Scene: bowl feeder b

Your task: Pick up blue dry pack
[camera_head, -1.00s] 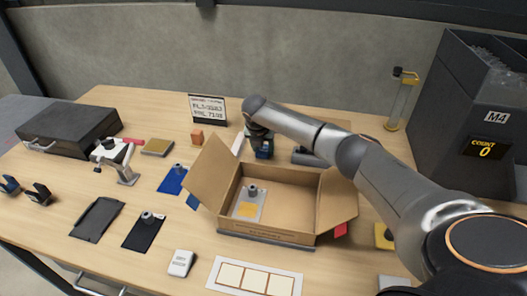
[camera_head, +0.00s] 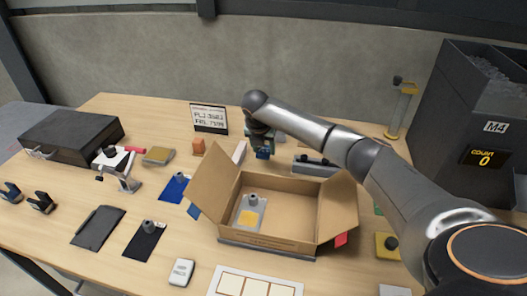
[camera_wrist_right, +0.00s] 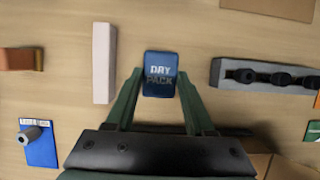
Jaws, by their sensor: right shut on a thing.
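The blue dry pack (camera_wrist_right: 161,82) is a small dark blue packet with "DRY PACK" printed in pale letters. In the right wrist view it sits between the green fingers of my right gripper (camera_wrist_right: 160,72), which is shut on it. In the head view my right gripper (camera_head: 261,144) points down behind the open box, with the blue pack (camera_head: 264,154) at its tips. Its height above the table is hard to tell. My left gripper is not in view.
The open cardboard box (camera_head: 268,240) stands in front of the gripper. A white block (camera_head: 239,153) is left of it. A grey holder with dark knobs (camera_head: 316,166) is right of it. A sign (camera_head: 208,118) stands behind. A dark bin marked M4 (camera_head: 470,110) is at the right.

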